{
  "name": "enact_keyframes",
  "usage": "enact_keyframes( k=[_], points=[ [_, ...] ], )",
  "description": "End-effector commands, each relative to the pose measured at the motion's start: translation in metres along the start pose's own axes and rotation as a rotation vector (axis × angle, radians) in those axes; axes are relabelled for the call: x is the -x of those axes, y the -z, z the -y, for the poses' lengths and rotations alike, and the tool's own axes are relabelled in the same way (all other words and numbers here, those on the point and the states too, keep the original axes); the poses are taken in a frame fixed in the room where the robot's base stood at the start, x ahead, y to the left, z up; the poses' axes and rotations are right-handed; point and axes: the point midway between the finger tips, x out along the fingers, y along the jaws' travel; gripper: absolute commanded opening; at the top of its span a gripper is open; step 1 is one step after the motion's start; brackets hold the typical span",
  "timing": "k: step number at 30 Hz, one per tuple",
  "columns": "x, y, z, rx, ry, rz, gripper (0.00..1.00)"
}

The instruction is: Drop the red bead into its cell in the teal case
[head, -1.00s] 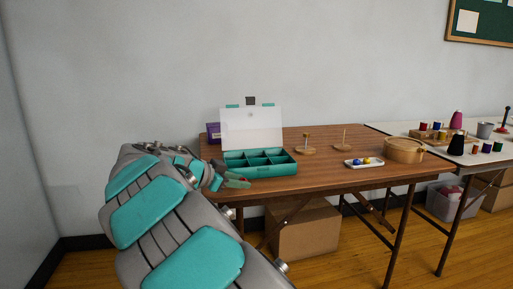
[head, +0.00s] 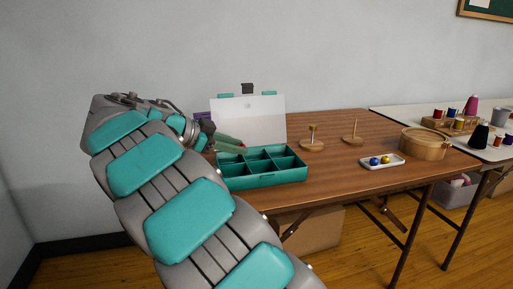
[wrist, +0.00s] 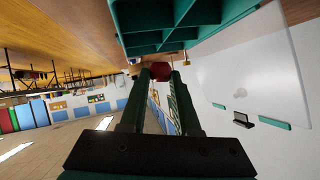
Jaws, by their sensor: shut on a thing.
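The teal case (head: 265,181) stands open on the wooden table, its pale lid (head: 250,118) raised at the back. Its visible cells look empty. In the head view my gripper (head: 240,145) is at the case's back left, by the lid and above the rim. In the wrist view my gripper (wrist: 160,74) is shut on the red bead (wrist: 161,69), held between the fingertips. The case (wrist: 180,42) shows beyond the bead there. In the head view only a bit of red shows at the fingertips.
Right of the case are two wooden pegs on round bases (head: 312,145) (head: 353,138), a white tray (head: 370,165) with blue and yellow beads, and a round wooden box (head: 425,152). A purple thing is partly hidden behind my gripper. Table between the case and tray is clear.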

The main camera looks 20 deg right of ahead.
Motion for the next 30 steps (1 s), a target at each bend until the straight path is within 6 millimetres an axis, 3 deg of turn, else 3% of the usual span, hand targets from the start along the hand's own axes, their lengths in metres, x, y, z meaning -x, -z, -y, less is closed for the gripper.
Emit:
enact_keyframes(
  k=[12, 24, 25, 30],
  points=[
    [-0.019, -0.036, -0.011, 0.004, -0.001, 0.000, 0.00],
    [-0.022, -0.042, -0.012, 0.002, 0.000, 0.000, 0.00],
    [-0.022, -0.042, -0.012, 0.002, 0.000, 0.000, 0.33],
    [-0.022, -0.042, -0.012, 0.002, 0.000, 0.000, 0.52]
  ],
)
